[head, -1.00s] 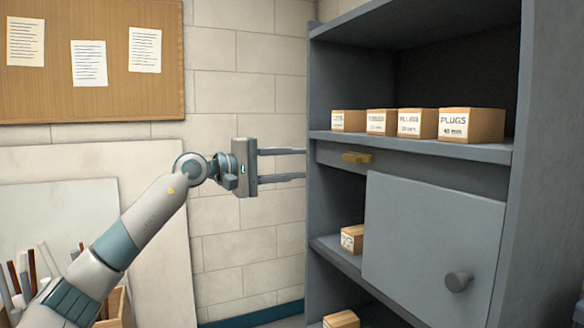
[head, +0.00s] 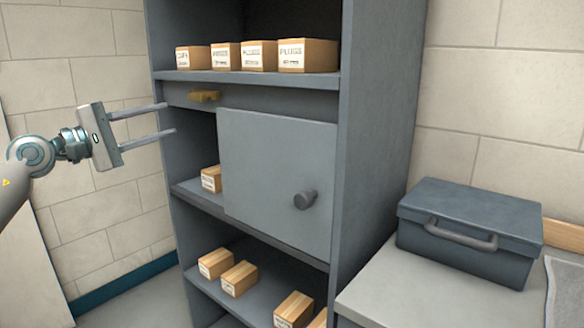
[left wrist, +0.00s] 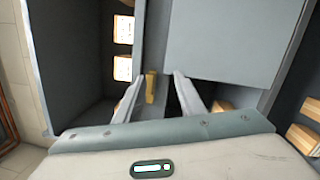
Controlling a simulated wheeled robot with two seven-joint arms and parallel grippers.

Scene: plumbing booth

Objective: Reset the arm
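My left gripper (head: 171,118) comes in from the left in the head view, held in the air at the left side of the grey shelf cabinet (head: 375,150). Its two long fingers are apart with nothing between them. In the left wrist view the open fingers (left wrist: 160,82) point toward the cabinet, with the brass-coloured catch (left wrist: 151,88) showing beyond, between them. The same catch (head: 204,96) sits on the rail under the upper shelf in the head view. My right gripper is in neither view.
A grey door panel (head: 270,170) with a round knob (head: 305,199) covers part of the middle compartment. Several labelled boxes (head: 308,56) stand on the upper shelf, others on lower shelves. A dark toolbox (head: 468,230) stands on the counter (head: 385,285) at right.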

